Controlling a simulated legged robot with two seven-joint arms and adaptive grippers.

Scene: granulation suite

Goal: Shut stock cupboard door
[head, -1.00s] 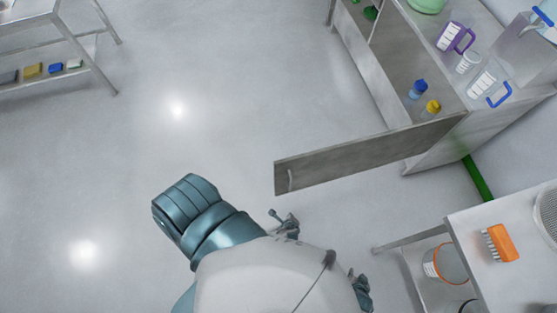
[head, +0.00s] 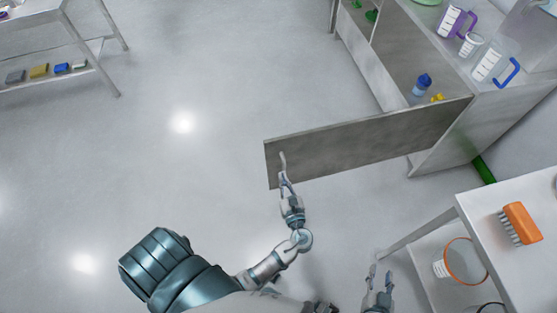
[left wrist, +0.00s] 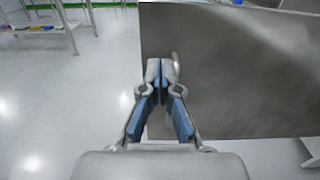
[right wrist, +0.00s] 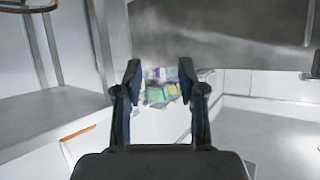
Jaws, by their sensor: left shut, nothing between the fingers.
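The grey stock cupboard door (head: 370,143) stands swung open, reaching out to the left from the cupboard (head: 445,130). Its handle (head: 283,160) is near the free edge, on the face towards me. My left gripper (head: 286,180) is shut and empty, its tips at or just short of the door face beside the handle; I cannot tell whether they touch. In the left wrist view the shut fingertips (left wrist: 158,68) lie over the door (left wrist: 235,70), close to the handle (left wrist: 176,60). My right gripper (head: 379,275) is open and empty, away from the door; its spread fingers show in the right wrist view (right wrist: 160,80).
Bottles, including a blue-capped one (head: 421,86), stand in the open cupboard; jugs (head: 492,62) are on its top. At right, a bench (head: 485,215) holds an orange brush (head: 520,223), with a bucket (head: 465,262) below. A shelf rack (head: 60,50) stands far left. The floor between is clear.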

